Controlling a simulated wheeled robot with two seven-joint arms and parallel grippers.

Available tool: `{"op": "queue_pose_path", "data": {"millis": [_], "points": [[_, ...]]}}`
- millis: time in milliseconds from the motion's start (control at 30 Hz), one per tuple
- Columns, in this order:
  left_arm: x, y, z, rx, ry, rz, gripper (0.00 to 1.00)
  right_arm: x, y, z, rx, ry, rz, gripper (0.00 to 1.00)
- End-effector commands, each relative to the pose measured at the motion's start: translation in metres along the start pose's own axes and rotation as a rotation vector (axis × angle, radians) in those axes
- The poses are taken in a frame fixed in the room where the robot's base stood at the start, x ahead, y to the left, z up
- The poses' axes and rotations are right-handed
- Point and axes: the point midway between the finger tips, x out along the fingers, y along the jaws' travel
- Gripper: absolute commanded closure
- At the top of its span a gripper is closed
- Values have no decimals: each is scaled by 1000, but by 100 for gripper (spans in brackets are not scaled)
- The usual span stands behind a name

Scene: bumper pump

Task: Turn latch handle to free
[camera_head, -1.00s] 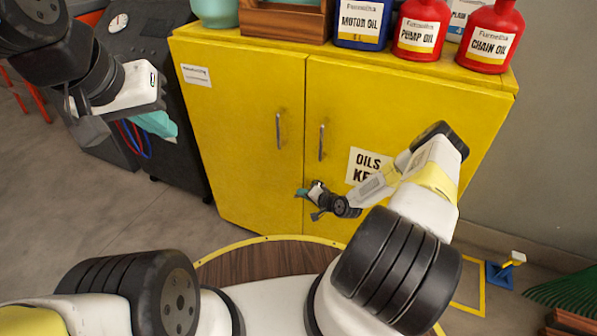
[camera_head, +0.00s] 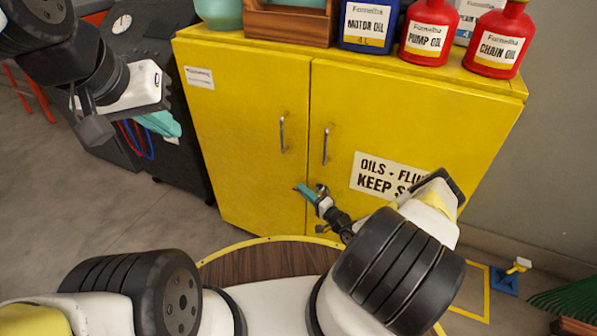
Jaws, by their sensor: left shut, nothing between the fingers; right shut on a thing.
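The yellow cabinet (camera_head: 255,130) has two closed doors with a vertical metal handle on each, the left handle (camera_head: 282,134) and the right handle (camera_head: 325,146). My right gripper (camera_head: 301,190) is low at the seam between the doors, below these handles. It is shut on what seems to be the latch handle, which its fingers hide, so the latch's angle cannot be told. My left gripper (camera_head: 165,124) is raised at the upper left, away from the cabinet, shut and empty.
On the cabinet top stand a blue motor oil can (camera_head: 366,25), a red pump oil bottle (camera_head: 427,35), a red chain oil bottle (camera_head: 497,45) and a wooden crate (camera_head: 287,25). A dark machine (camera_head: 185,165) stands left of the cabinet. Open floor lies at the left.

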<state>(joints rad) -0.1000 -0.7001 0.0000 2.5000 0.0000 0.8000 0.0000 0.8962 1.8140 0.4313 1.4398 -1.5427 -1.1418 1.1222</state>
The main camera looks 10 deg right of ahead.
Motion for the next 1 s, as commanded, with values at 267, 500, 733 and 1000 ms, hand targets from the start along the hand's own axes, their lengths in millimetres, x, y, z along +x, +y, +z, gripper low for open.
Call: {"op": "queue_pose_path", "data": {"millis": [267, 500, 733, 1000], "points": [[0, 0, 0, 0, 0, 0, 100, 2, -3, 0, 5, 2, -16, 100], [0, 0, 0, 0, 0, 0, 100, 2, -3, 0, 6, 2, -16, 76], [0, 0, 0, 0, 0, 0, 100, 1, -2, 0, 5, 2, -12, 63], [0, 0, 0, 0, 0, 0, 100, -10, -1, -1, 3, 3, -10, 63]]}}
